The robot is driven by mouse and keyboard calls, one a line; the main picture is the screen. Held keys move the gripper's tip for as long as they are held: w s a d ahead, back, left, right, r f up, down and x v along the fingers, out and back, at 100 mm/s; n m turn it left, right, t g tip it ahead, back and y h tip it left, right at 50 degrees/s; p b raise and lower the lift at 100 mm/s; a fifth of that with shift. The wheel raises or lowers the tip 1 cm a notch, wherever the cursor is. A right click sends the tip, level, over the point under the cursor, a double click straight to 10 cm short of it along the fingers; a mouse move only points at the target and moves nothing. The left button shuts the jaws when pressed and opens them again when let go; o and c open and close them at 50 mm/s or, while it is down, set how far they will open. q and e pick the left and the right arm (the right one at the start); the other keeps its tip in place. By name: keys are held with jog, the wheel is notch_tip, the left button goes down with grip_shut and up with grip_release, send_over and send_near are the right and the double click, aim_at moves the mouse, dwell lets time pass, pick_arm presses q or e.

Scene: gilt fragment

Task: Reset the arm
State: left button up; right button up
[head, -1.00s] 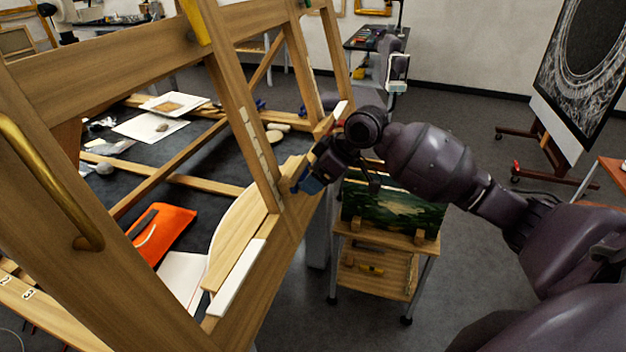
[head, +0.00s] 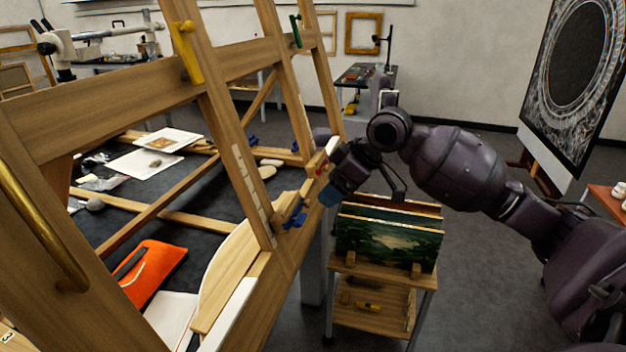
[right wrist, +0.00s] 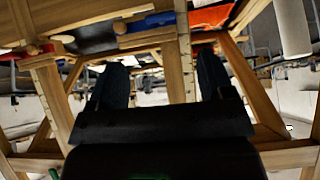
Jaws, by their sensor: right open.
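My right arm comes in from the right in the head view. Its gripper (head: 328,196) is beside the right edge of a large wooden frame (head: 90,108), above and left of a small cart. In the right wrist view the two dark fingers of my right gripper (right wrist: 160,85) stand apart with nothing between them. Beyond them are wooden beams of the frame (right wrist: 176,80). In the head view I cannot tell whether the gripper touches the frame. My left gripper is not in view.
The small wooden cart (head: 375,308) holds landscape paintings (head: 385,240) below my right arm. An orange pouch (head: 152,272) and white papers (head: 145,163) lie on the dark surface behind the frame. A dark round picture (head: 575,80) stands at right.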

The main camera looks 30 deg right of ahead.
notch_tip(320, 180, down, 14)
jog(key=s+a+f+m+t, duration=0.1)
jog(key=a+m+t, duration=0.1)
jog(key=s+a+f+m+t+h+b, duration=0.1)
jog(key=s+a+f+m+t+h, duration=0.1)
jog(key=s+f, duration=0.8)
jog(key=s+a+f+m+t+h+b, duration=0.1)
jog(key=s+a+f+m+t+h, duration=0.1)
jog(key=s+f, duration=0.8)
jog(key=a+f+m, duration=0.1)
jog(key=a, duration=0.1)
jog(key=shift+s+a+h, duration=0.2)
jog(key=shift+a+h, duration=0.15)
jog(key=shift+h, duration=0.05)
